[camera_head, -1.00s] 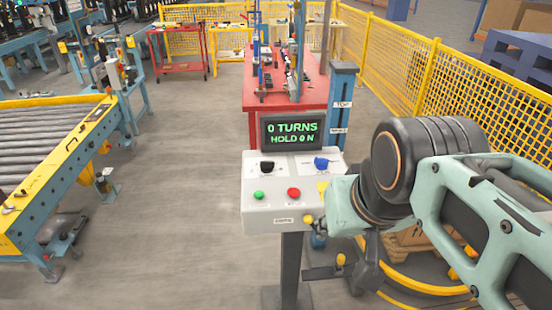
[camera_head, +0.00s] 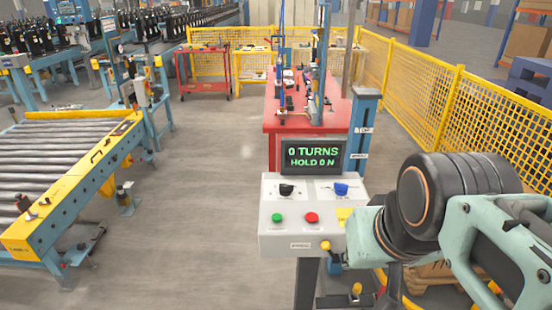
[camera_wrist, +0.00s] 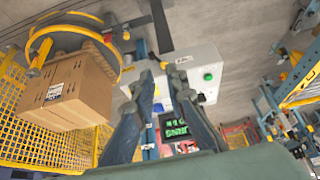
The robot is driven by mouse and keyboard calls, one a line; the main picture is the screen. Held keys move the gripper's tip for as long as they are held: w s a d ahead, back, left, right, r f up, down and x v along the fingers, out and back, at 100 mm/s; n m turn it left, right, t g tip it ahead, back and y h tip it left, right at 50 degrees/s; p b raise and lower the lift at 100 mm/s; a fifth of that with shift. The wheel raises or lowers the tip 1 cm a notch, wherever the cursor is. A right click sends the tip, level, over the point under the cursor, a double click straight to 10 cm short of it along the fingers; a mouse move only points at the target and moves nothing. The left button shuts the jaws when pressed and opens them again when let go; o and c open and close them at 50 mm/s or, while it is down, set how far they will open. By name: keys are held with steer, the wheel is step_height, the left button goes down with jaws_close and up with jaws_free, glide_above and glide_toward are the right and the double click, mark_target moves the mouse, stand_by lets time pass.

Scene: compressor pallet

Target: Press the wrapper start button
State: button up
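The control box (camera_head: 330,240) is a light grey panel on a post, with a screen (camera_head: 314,157) reading "0 TURNS HOLD 0 N". A green button (camera_head: 277,217) sits at its left and a red button (camera_head: 311,217) beside it. A black knob (camera_head: 287,190) and a blue knob (camera_head: 340,189) are above. The green button also shows in the wrist view (camera_wrist: 208,76), right of my fingers. My gripper (camera_wrist: 160,74) is open and empty, its fingertips apart near the box.
A roller conveyor (camera_head: 62,150) stands at the left, a red workbench (camera_head: 284,121) behind the box. Yellow mesh fencing (camera_head: 425,95) runs along the right. A cardboard box (camera_wrist: 72,90) shows left of my fingers in the wrist view. The floor between conveyor and box is clear.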

jaws_close()
stand_by(0.3)
stand_by(0.8)
